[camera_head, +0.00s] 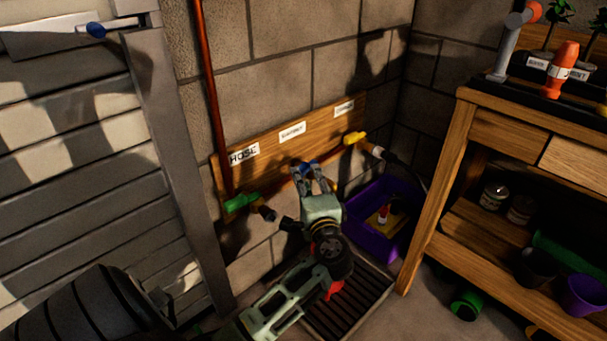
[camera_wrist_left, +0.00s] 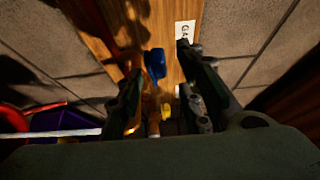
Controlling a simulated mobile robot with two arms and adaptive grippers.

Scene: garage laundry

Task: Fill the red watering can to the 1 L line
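My left gripper (camera_head: 313,178) reaches up to the wooden tap board on the wall, at the blue tap handle (camera_head: 309,167). In the left wrist view the blue handle (camera_wrist_left: 155,65) shows between the two fingers of this gripper (camera_wrist_left: 160,100), which stand apart with gaps beside it. A small red part (camera_head: 334,289), probably of the red watering can, shows above the floor grate, mostly hidden behind my left arm. Red also shows at the left edge of the left wrist view. The 1 L line and water level are not visible. My right gripper is not in view.
The board (camera_head: 262,160) also carries a green valve (camera_head: 241,203) labelled HOSE and a yellow valve (camera_head: 355,138). A purple tub (camera_head: 362,236) stands below, near the floor grate (camera_head: 373,301). A wooden bench (camera_head: 440,205) with pots blocks the right; a shutter (camera_head: 80,150) stands left.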

